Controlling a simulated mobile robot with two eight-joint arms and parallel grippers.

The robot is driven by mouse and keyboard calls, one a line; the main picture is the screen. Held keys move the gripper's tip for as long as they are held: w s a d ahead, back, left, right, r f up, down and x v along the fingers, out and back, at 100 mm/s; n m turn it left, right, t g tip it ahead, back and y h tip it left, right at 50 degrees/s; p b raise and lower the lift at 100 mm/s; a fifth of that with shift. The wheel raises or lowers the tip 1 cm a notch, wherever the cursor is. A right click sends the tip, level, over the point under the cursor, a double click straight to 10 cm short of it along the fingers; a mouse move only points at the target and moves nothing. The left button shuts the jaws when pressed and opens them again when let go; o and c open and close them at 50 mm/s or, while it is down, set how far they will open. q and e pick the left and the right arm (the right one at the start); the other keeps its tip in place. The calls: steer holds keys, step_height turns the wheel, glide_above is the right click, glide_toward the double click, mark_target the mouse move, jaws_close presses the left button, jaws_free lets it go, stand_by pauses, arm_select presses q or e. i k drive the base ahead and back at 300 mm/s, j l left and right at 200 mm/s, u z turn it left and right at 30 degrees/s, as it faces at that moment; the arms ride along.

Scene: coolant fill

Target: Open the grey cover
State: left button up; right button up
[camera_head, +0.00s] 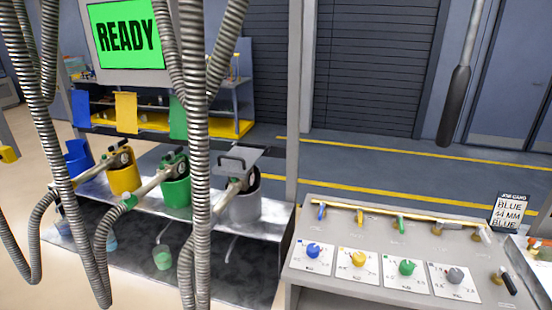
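The grey cover (239,160) is a flat plate with a dark handle on it. It sits over the grey bucket (245,208) at the right end of the row of buckets, and looks roughly level. A nozzle (243,183) lies across the bucket's upper part just under the cover. A hanging ribbed hose runs close to the left of the bucket and hides part of that area. I cannot tell whether the cover rests directly on the bucket. Neither of my grippers is in view.
Green (176,188), yellow (124,172) and blue (78,157) buckets stand to the left on a metal bench. Several ribbed hoses (198,235) hang in front. A control panel (345,228) with coloured knobs stands right. A black handle (455,107) hangs above. A screen (128,36) reads READY.

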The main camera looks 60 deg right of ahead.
mark_target(238, 162)
steer(key=z, duration=1.75)
